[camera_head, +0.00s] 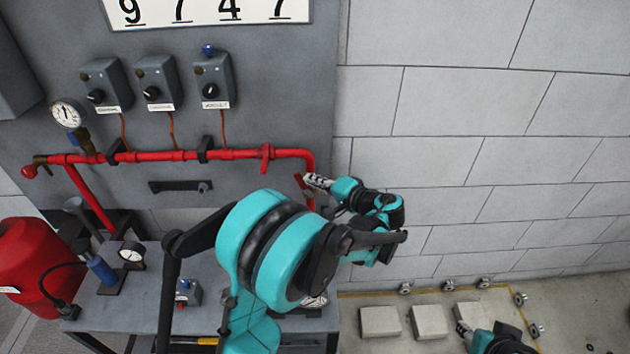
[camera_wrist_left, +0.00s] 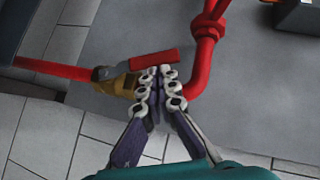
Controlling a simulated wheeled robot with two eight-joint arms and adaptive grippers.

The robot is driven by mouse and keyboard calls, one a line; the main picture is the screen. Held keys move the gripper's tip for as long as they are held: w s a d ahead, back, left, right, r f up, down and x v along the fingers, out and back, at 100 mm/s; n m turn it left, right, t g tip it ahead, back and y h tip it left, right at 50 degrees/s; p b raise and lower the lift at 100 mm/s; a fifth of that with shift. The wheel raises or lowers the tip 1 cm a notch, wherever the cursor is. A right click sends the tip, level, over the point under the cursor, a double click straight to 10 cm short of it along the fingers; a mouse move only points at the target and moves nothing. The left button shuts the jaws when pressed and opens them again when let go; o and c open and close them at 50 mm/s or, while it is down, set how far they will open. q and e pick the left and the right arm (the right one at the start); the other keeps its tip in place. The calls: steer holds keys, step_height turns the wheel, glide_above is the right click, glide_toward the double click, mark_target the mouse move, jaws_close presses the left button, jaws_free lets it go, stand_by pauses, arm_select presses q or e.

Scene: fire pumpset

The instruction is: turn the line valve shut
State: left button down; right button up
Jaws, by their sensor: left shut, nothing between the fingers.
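The line valve has a red lever handle (camera_wrist_left: 142,65) and a brass body (camera_wrist_left: 120,85) on the red pipe. In the left wrist view the lever lies at a slight angle to the pipe. In the head view the red lever (camera_head: 301,181) shows beside the pipe's downward run. My left gripper (camera_head: 312,180) is shut and empty. Its fingertips, also in the left wrist view (camera_wrist_left: 165,76), are just below the lever's free end; I cannot tell whether they touch it. My arm hides the lower pipe in the head view. My right gripper (camera_head: 463,330) is partly visible at the bottom right.
The red pipe (camera_head: 230,154) runs along a grey panel with a gauge (camera_head: 68,113) and three switch boxes (camera_head: 157,83) above. A grey bench (camera_head: 125,308) stands below, with a red tank (camera_head: 35,260) at left. Pale blocks (camera_head: 380,321) lie by the wall at right.

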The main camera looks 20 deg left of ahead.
arm_select(q)
steer(key=shift+s+a+r+n+h+p, duration=0.1)
steer(key=shift+s+a+n+h+p, duration=0.1)
steer(key=shift+a+n+h+p, duration=0.35)
steer(key=shift+s+a+n+h+p, duration=0.4)
steer(key=shift+a+h+p, duration=0.25)
steer(key=shift+p, duration=0.25)
steer(key=s+a+f+n+t+h, duration=0.2)
steer(key=a+f+n+h, duration=0.1)
steer(key=a+f+h, duration=0.2)
steer(key=shift+s+a+h, duration=0.15)
steer(key=shift+s+h, duration=0.1)
steer(key=shift+h, duration=0.05)
stand_by(0.6)
